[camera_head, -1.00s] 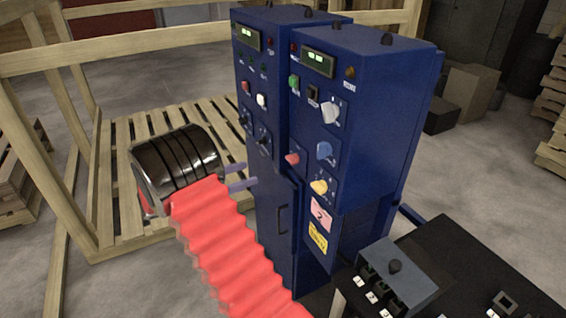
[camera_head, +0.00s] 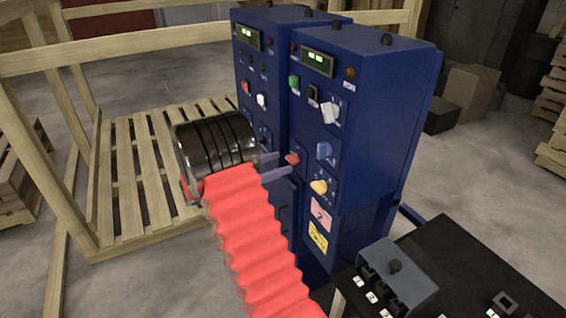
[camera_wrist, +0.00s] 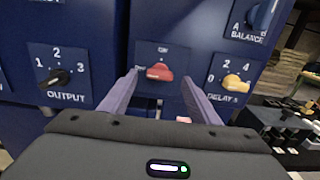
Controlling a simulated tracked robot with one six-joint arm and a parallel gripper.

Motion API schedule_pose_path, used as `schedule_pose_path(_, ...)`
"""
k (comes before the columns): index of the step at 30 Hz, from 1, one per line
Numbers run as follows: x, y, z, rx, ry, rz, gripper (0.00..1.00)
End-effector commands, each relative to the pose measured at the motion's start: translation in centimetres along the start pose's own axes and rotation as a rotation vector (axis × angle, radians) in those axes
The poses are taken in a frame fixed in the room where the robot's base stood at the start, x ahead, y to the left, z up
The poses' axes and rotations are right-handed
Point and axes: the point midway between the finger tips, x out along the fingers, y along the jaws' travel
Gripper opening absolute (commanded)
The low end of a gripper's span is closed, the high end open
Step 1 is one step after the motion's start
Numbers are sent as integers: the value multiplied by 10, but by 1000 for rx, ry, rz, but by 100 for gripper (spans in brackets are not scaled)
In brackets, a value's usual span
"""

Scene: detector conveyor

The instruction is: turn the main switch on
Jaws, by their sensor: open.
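The main switch is a red knob (camera_head: 292,158) on the front of the blue cabinet (camera_head: 372,130). In the wrist view the red knob (camera_wrist: 159,72) sits on a dark plate with "ON" printed above it, its handle lying roughly level. My gripper (camera_head: 279,163) points at the cabinet front with its fingertips near the red knob. In the wrist view my gripper (camera_wrist: 158,88) is open, with one purple finger on each side below the knob and nothing between them. I cannot tell whether the fingertips touch the panel.
A yellow knob (camera_wrist: 236,82) is close on the right and a black OUTPUT knob (camera_wrist: 56,78) on the left. A blue knob (camera_head: 324,150) and a white knob (camera_head: 330,114) are above the yellow one. A black control desk (camera_head: 470,265) stands at the lower right.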

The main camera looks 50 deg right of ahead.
Motion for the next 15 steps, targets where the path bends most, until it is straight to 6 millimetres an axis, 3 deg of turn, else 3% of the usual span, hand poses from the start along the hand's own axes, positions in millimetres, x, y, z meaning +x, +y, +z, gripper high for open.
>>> schedule_pose_path(6,22,0,0,1,0,-1,56)
schedule_pose_path(15,25,0,0,0,0,1,56)
